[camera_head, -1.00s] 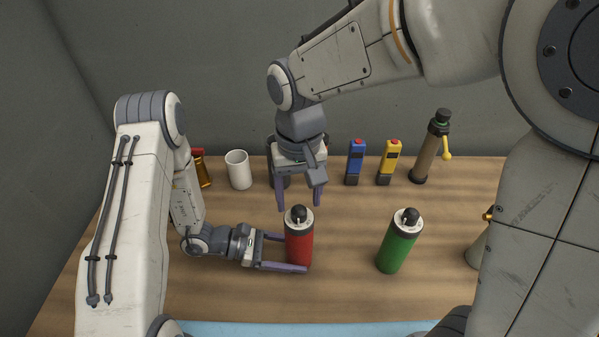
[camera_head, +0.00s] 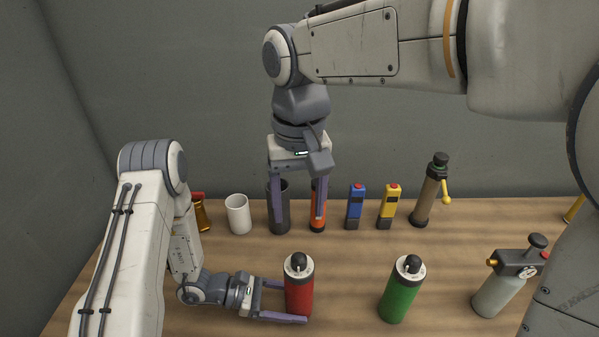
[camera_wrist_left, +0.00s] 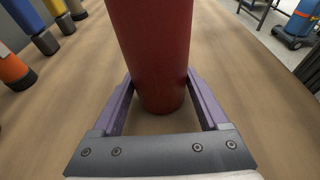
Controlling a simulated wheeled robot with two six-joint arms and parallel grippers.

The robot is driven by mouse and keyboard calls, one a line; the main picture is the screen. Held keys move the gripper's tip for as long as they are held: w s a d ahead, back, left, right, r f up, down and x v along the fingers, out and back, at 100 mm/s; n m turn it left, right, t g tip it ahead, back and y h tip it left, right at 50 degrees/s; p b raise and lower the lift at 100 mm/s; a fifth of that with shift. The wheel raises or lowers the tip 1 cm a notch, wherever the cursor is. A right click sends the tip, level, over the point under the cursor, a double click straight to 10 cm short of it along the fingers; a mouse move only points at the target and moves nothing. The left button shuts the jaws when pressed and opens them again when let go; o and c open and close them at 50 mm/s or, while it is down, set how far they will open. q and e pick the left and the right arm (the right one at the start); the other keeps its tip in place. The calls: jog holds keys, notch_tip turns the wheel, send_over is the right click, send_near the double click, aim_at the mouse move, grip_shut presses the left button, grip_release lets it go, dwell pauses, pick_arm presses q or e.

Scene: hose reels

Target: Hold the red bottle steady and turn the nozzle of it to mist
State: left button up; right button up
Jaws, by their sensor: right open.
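The red bottle (camera_head: 299,293) stands upright near the front of the table, with a pale collar and a dark nozzle (camera_head: 299,262) on top. I cannot read the nozzle's setting. My left gripper (camera_head: 295,302) has its fingers on either side of the bottle's body and looks shut on it. In the left wrist view, both purple fingers lie against the red bottle (camera_wrist_left: 155,50) low down; its top is out of frame there. My right gripper (camera_head: 299,220) points down, open and empty, above and apart from the nozzle.
A green bottle (camera_head: 401,292) stands to the right, and a grey bottle with a gauge (camera_head: 497,292) farther right. Along the back stand a white cup (camera_head: 238,214), a dark cup (camera_head: 284,205), an orange item (camera_head: 318,212), blue (camera_head: 356,205) and yellow (camera_head: 390,205) devices and a brown cylinder (camera_head: 428,195).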

pick_arm(q)
jog(key=shift+o, duration=1.3)
